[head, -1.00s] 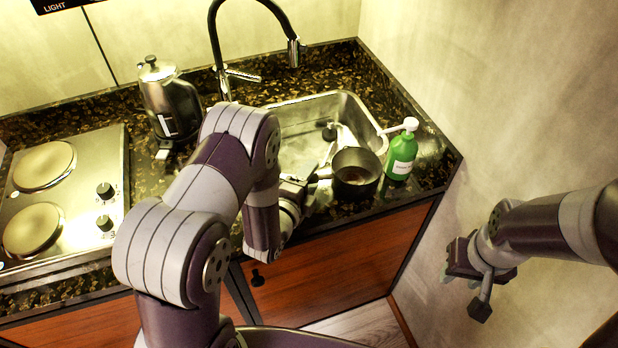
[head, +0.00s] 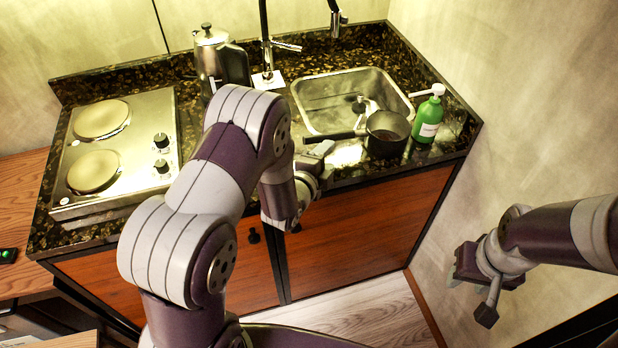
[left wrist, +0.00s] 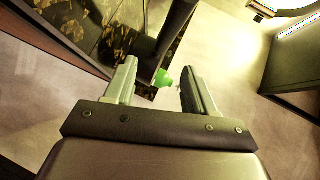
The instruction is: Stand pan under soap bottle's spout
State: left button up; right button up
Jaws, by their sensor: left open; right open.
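The dark pan (head: 387,134) stands upright on the counter at the front right of the sink, its handle (head: 330,136) pointing left. The green soap bottle (head: 428,120) stands upright just right of the pan, with a white pump whose spout (head: 421,93) points left, towards the pan's side. I cannot tell whether the spout tip is over the pan's opening. My left gripper (head: 326,152) is open, just in front of the handle and apart from it. In the left wrist view its jaws (left wrist: 158,88) are empty, with a green patch beyond them. My right gripper (head: 478,278) is open and empty, away from the counter.
The sink (head: 310,120) lies behind the pan, with a faucet (head: 265,45) behind it. A metal kettle (head: 212,62) stands left of the sink. A two-plate hob (head: 125,190) is at the left. The wall (head: 520,100) closes the right side.

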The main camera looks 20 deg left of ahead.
pick_arm(q)
jog(key=s+a+r+n+g+y, duration=0.1)
jog(key=s+a+r+n+g, duration=0.1)
jog(key=s+n+g, duration=0.4)
jog(key=s+a+r+n+g+y, duration=0.1)
jog(key=s+a+r+n+g, duration=0.1)
jog(key=s+n+g, duration=0.5)
jog(key=s+n, duration=0.5)
jog(key=s, duration=0.5)
jog(key=shift+s+a+r+y, duration=0.35)
jog(key=shift+s+r+y, duration=0.05)
